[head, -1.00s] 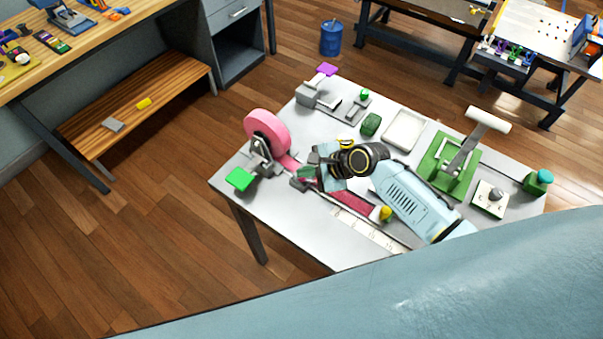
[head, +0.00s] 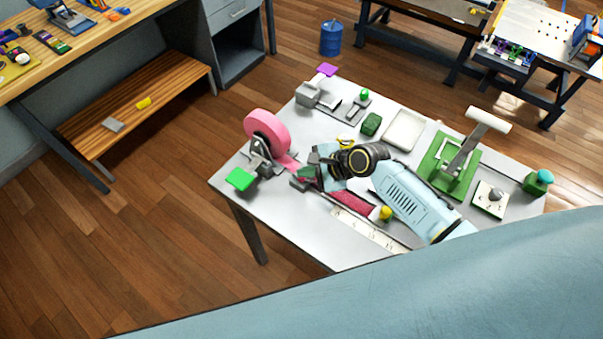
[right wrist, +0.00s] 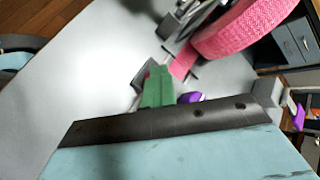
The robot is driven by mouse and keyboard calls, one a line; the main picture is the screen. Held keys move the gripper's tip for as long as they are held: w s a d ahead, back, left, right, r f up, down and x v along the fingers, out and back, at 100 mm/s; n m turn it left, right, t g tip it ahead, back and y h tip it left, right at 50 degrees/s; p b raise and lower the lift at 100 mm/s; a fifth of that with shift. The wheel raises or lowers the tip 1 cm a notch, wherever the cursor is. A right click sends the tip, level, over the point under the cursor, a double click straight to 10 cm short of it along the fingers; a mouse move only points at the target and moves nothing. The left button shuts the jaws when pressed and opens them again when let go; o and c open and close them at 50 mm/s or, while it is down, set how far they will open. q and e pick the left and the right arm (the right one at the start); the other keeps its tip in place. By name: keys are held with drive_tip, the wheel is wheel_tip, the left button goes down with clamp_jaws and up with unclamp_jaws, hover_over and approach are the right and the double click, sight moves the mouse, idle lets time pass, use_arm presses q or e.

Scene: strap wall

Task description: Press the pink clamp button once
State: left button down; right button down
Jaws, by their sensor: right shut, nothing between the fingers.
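The pink strap roll (head: 267,132) stands on a grey holder at the left of the grey table, and pink strap runs from it toward a small dark clamp block (head: 302,184). My right gripper (head: 309,174), with green fingertips, is shut and empty, just above or at this block; I cannot tell whether it touches. In the right wrist view, the shut green fingers (right wrist: 157,88) cover part of the block (right wrist: 147,74), and a small pink-red spot shows beside them. I cannot clearly make out the button, which seems mostly hidden by the fingers. My left gripper is not in view.
A green pad (head: 240,179) lies at the table's left corner. A yellow knob (head: 385,213) and a white ruled strip (head: 368,231) are near the front edge. A white tray (head: 404,130) and a green lever press (head: 455,165) stand behind my right arm.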

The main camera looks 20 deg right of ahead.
drive_tip(key=shift+s+f, duration=0.1)
drive_tip(key=shift+f, duration=0.05)
drive_tip(key=shift+s+f, duration=0.15)
drive_tip(key=shift+f, duration=0.35)
idle(0.3)
drive_tip(key=shift+s+r+p, duration=0.1)
drive_tip(key=shift+p, duration=0.5)
wheel_tip(320, 180, up, 4)
drive_tip(key=p, duration=0.4)
drive_tip(key=r, duration=0.1)
drive_tip(key=r+p, duration=0.1)
drive_tip(key=shift+w+r, duration=0.2)
drive_tip(key=shift+r, duration=0.1)
